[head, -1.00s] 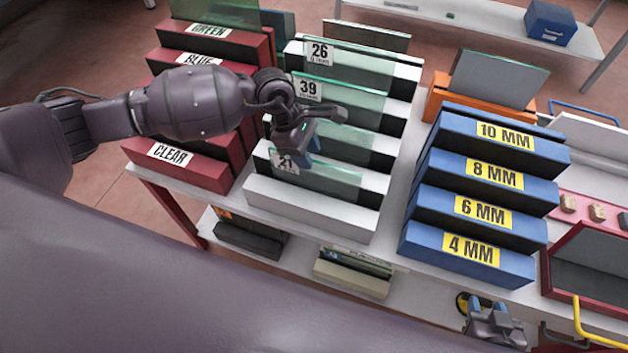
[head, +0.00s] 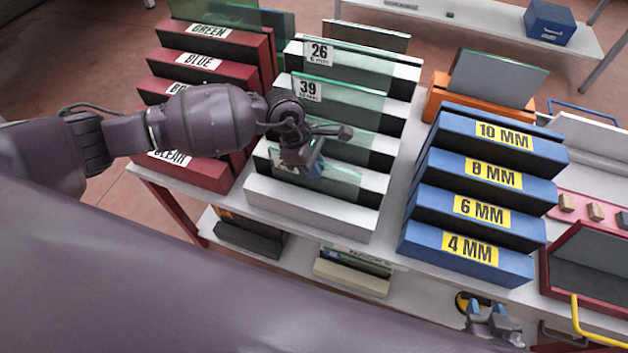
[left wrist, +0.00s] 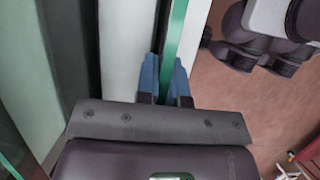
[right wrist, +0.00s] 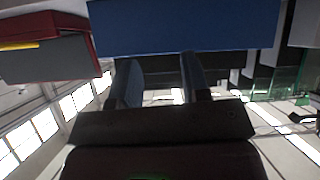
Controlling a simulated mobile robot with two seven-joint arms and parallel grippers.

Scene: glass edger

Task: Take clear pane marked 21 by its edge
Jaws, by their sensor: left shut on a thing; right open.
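The clear pane marked 21 (head: 340,182) stands upright in the front slot of the white stepped rack (head: 310,209). My left gripper (head: 312,167) is at its top edge and covers the number label. In the left wrist view the pane's green edge (left wrist: 176,32) runs between the two blue fingertips (left wrist: 165,78), which are shut on it. My right gripper (head: 488,306) is open and empty, low at the front right; its spread fingers (right wrist: 158,80) show below a blue block in the right wrist view.
Panes marked 39 (head: 345,103) and 26 (head: 365,66) stand in slots behind. A red rack with colour labels (head: 185,170) is close on the left. A blue rack with thickness labels (head: 470,262) is on the right. A red tray (head: 585,297) lies farther right.

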